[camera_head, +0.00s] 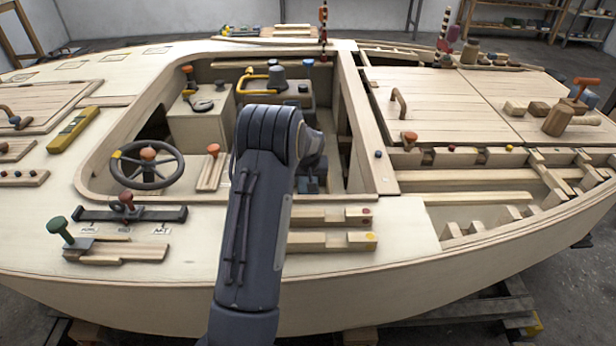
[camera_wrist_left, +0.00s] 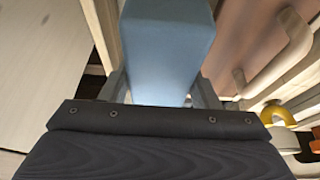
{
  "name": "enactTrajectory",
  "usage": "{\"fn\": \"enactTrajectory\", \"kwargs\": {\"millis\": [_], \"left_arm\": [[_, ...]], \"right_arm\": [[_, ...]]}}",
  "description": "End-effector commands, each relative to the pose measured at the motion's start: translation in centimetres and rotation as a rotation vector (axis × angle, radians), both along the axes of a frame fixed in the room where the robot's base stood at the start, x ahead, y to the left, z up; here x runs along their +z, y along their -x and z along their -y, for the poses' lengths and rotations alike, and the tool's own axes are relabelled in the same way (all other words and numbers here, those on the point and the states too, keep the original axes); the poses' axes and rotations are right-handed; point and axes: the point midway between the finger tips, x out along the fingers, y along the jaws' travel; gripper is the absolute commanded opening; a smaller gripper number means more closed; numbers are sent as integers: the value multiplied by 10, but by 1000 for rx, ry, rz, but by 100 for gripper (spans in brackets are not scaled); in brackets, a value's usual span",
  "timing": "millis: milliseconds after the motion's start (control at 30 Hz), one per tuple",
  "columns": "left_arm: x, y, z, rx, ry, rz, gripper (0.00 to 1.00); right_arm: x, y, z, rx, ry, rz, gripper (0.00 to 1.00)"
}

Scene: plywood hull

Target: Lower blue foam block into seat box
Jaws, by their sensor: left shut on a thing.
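A blue foam block (camera_wrist_left: 165,50) fills the upper middle of the left wrist view. My left gripper (camera_wrist_left: 160,90) is shut on it, with one finger on each side. I cannot single out the seat box for sure; pale wooden walls and a dark gap lie left of the block in the wrist view. My right gripper is not in view.
A brown panel with a pale handle (camera_wrist_left: 285,45) lies right of the block, with a yellow curved part (camera_wrist_left: 278,112) below it. The head view shows a steering wheel (camera_head: 147,165), a cockpit box (camera_head: 198,125), and a handled deck hatch (camera_head: 420,105).

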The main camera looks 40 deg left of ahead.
Motion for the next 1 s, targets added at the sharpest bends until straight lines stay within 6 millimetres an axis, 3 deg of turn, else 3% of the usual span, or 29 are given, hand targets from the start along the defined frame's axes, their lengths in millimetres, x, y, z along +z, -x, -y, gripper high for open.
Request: {"fn": "enactTrajectory", "kwargs": {"millis": [1000], "left_arm": [[-71, 0, 0, 0, 0, -1, 34]], "right_arm": [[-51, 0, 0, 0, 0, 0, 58]]}}
